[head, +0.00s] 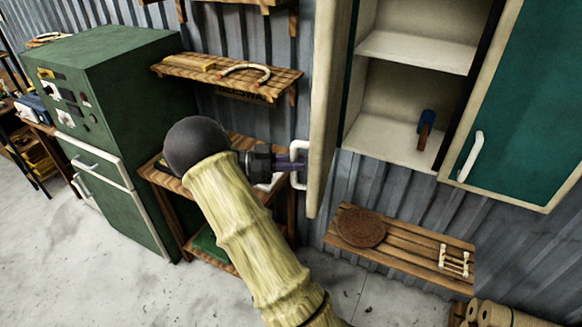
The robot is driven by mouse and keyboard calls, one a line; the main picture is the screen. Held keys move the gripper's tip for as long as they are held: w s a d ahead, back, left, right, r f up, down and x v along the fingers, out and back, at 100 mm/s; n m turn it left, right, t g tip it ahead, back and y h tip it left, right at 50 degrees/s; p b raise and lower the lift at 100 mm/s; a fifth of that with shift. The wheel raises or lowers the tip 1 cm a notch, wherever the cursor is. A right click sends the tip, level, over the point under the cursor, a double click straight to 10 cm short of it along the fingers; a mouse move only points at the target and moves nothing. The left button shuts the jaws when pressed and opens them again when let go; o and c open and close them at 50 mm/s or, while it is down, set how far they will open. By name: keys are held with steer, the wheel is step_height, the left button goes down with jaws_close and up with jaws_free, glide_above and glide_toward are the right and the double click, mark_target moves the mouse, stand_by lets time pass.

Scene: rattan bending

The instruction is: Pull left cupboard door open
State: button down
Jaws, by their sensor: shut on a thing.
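The left cupboard door (325,110) stands swung open, seen nearly edge-on, at the upper middle of the head view. Its white handle (299,180) is on the left-facing side of the door. My gripper (292,163) is shut on this handle, and my arm comes up from the bottom of the view. The fingertips are small and partly hidden by the handle. The open cupboard (390,105) shows cream shelves, with a small blue and brown object (425,130) on the lower one.
A green metal cabinet (105,120) stands at the left. Wooden wall shelves (225,75) hang behind my arm. A low wooden shelf (400,240) with a round woven mat (360,227) lies below the cupboard. Rolls (495,312) lie at the bottom right. Grey floor is clear at lower left.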

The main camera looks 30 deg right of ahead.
steer(key=shift+w, duration=0.1)
stand_by(0.3)
steer(key=c, duration=1.4)
jaws_free()
steer(key=shift+d, duration=0.1)
steer(key=shift+b+v, duration=2.7)
steer(key=shift+v, duration=6.05)
